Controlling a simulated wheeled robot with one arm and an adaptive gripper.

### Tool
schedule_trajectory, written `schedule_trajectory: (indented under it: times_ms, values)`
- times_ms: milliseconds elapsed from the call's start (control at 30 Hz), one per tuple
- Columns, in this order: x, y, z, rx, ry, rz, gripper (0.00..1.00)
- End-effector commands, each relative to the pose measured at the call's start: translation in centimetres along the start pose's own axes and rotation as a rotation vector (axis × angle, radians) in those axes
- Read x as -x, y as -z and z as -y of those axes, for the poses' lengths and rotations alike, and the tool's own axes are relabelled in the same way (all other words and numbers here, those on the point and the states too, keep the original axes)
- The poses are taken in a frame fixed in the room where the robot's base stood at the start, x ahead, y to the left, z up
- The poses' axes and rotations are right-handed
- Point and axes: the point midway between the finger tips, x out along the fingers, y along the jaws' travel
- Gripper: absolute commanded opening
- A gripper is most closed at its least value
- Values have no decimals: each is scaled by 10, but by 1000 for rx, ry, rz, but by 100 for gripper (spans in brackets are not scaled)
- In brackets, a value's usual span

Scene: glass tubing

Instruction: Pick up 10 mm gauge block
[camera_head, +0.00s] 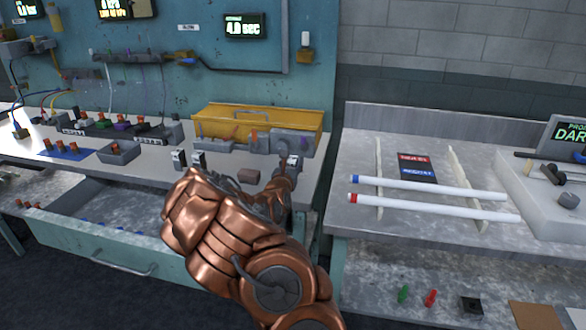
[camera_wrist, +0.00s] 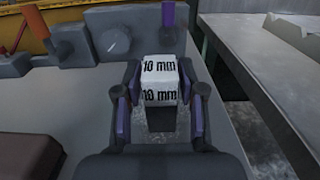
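The 10 mm gauge block (camera_wrist: 160,80) is a small white block with "10 mm" in black on its top and front faces. In the wrist view it sits between the two fingertips of my gripper (camera_wrist: 160,88). The fingers are close against its left and right sides, with no clear gap showing. In the head view my gripper (camera_head: 287,172) is at the right end of the workbench, in front of a grey device; the block is small and partly hidden there.
Two small light blocks (camera_head: 188,160) stand left of my gripper. A brown block (camera_wrist: 28,160) lies nearby. The grey device with a dial (camera_wrist: 116,40) and a yellow tray (camera_head: 258,120) are behind. A side table (camera_head: 420,220) with white tubes is across a gap.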

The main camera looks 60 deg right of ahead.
Motion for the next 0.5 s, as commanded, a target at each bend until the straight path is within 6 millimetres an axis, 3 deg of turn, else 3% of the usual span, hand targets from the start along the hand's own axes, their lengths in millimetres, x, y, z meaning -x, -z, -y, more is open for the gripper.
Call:
schedule_trajectory:
  times_ms: [33,333,500]
  values:
    - [0,0,0,0,0,0,31]
    - [0,0,0,0,0,0,0]
    - [0,0,0,0,0,0,0]
